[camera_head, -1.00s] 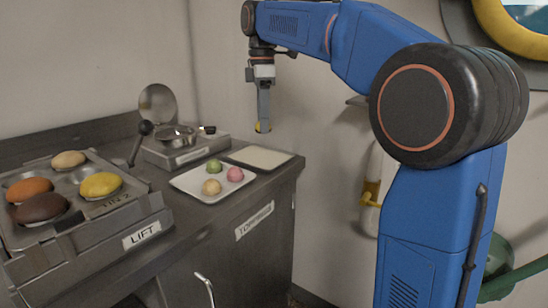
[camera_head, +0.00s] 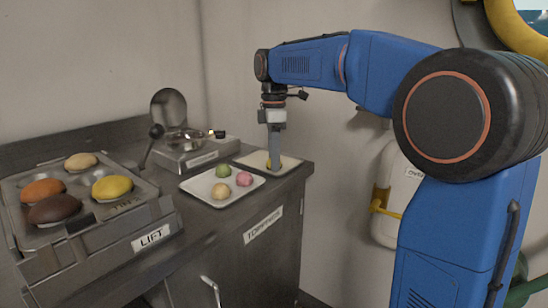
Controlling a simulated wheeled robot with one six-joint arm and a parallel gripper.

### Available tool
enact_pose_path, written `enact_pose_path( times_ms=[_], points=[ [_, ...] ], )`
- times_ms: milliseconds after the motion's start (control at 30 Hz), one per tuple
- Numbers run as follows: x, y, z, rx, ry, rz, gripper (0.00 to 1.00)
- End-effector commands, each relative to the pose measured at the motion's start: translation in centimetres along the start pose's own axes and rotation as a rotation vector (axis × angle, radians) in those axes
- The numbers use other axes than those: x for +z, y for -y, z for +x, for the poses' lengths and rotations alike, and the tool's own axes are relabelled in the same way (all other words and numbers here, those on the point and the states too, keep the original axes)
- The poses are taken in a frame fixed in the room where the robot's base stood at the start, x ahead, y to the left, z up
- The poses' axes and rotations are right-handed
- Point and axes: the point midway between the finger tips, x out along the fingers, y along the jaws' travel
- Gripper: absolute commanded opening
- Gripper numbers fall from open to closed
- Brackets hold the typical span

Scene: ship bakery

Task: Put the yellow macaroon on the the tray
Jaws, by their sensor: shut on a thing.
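My gripper (camera_head: 275,158) points straight down and is shut on a small yellow macaroon (camera_head: 270,163), mostly hidden by the fingers. It is low over the flat cream-coloured square tray (camera_head: 250,160) at the counter's right end. I cannot tell whether the macaroon touches that surface. Left of it, a white rimmed tray (camera_head: 200,188) holds a green macaroon (camera_head: 223,171), a pink macaroon (camera_head: 244,179) and a beige macaroon (camera_head: 220,191).
Behind stands a metal device with a round raised lid (camera_head: 168,108). The wall is close behind the cream square.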

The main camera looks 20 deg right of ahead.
Motion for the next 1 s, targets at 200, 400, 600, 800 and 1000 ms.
enact_pose_path(
  times_ms=[200,400,600,800,1000],
  points=[
    [0.0,0.0,0.3,0.000,0.000,0.000,0.23],
    [0.0,0.0,0.2,0.000,0.000,0.000,0.52],
    [0.0,0.0,0.1,0.000,0.000,0.000,0.52],
    [0.0,-0.1,-1.5,0.002,-0.001,0.000,0.52],
    [0.0,-0.1,-5.3,0.003,-0.001,0.000,0.52]
  ],
)
